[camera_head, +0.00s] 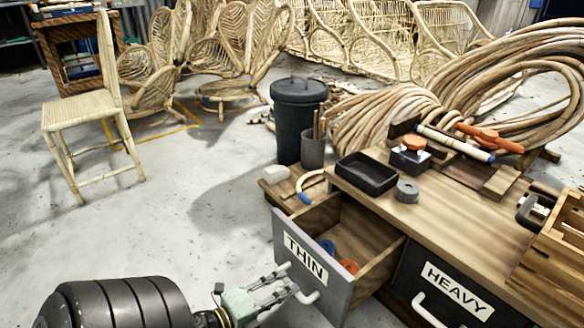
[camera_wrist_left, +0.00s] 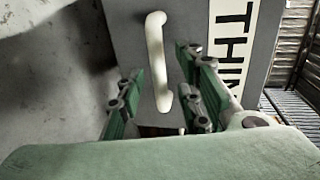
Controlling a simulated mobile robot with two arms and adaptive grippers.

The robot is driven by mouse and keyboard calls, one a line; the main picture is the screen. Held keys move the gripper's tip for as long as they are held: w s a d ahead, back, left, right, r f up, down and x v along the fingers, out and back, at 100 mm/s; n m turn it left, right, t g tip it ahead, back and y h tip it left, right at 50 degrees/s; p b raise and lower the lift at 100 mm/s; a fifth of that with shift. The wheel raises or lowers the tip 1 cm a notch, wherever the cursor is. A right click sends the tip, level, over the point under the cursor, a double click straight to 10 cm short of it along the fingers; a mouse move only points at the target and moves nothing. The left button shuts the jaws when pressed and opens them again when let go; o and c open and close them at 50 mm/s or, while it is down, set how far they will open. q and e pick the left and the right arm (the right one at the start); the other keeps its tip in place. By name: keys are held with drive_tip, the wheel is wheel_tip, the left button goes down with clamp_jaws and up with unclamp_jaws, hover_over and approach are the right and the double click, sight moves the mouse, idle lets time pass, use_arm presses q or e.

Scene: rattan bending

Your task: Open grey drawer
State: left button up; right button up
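The grey drawer (camera_head: 333,297) with the THIN label (camera_head: 305,257) stands pulled out of the wooden workbench. Inside it are a blue item (camera_head: 327,246) and an orange item (camera_head: 349,266). Its white handle (camera_head: 308,297) also shows in the left wrist view (camera_wrist_left: 158,60). My left gripper (camera_head: 283,283) is at the drawer front, by the handle. In the left wrist view its green fingers (camera_wrist_left: 160,92) are spread on either side of the handle, with visible gaps. My right gripper is in neither view.
A closed dark drawer labelled HEAVY (camera_head: 455,290) is to the right. The workbench top (camera_head: 450,215) holds a black tray (camera_head: 367,173), a grey roll (camera_head: 407,191) and a wooden crate (camera_head: 555,250). A dark bin (camera_head: 298,120) stands behind.

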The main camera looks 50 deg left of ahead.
use_arm(q)
drive_tip(key=v, duration=0.7)
drive_tip(key=shift+s, duration=0.35)
drive_tip(key=shift+r, duration=0.1)
